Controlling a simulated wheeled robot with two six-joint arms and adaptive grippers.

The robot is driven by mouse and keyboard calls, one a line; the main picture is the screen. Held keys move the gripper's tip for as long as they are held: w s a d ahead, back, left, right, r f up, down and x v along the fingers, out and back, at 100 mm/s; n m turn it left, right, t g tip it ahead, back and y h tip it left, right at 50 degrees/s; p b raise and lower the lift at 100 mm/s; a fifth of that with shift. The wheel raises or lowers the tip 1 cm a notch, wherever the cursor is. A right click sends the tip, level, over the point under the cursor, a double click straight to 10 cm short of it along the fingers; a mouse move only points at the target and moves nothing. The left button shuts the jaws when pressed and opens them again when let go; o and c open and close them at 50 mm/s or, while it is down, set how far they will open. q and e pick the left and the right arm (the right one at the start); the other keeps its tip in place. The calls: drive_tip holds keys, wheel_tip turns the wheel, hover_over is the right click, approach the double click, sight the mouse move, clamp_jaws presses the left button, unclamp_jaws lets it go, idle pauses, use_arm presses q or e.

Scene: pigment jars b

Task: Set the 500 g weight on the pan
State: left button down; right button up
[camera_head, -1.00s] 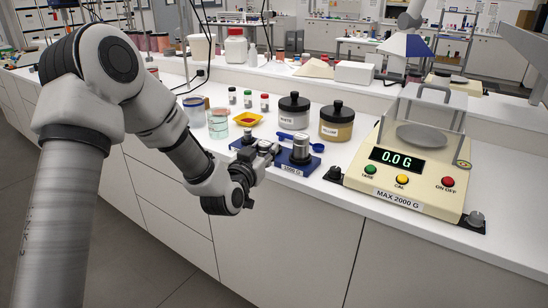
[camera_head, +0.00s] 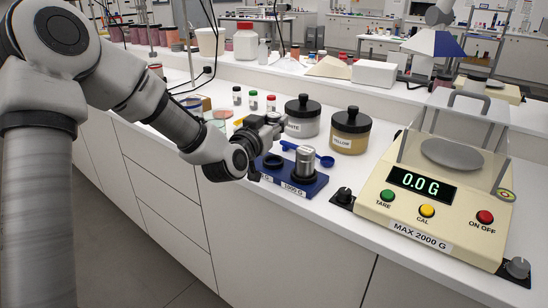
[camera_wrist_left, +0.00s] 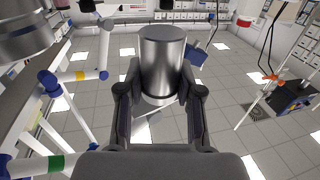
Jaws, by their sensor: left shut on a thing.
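My left gripper (camera_head: 268,128) is shut on a shiny silver cylinder, the 500 g weight (camera_wrist_left: 163,62), which stands between its fingers in the left wrist view. In the head view the gripper is just above the left part of the blue weight block (camera_head: 318,186), and the held weight is hard to make out there. A dark round empty seat (camera_head: 272,162) shows in the block below the gripper. The round grey pan (camera_head: 452,154) on the cream balance (camera_head: 372,212) is empty, and the display reads 0.0 G. My right gripper is not in view.
Another silver weight (camera_head: 307,162) stands on the block by the 1000 G label. A blue scoop (camera_head: 325,160) and two black-lidded jars (camera_head: 350,131) are behind it. A clear shield with a dark handle (camera_head: 470,98) surrounds the pan. Some counter is free before the balance.

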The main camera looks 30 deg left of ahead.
use_arm(q)
wheel_tip(320, 180, down, 7)
drive_tip(key=shift+f, duration=0.1)
drive_tip(key=c, duration=0.8)
unclamp_jaws()
drive_tip(key=shift+o, duration=0.2)
drive_tip(key=shift+f+b, duration=0.1)
drive_tip(key=shift+b, duration=0.2)
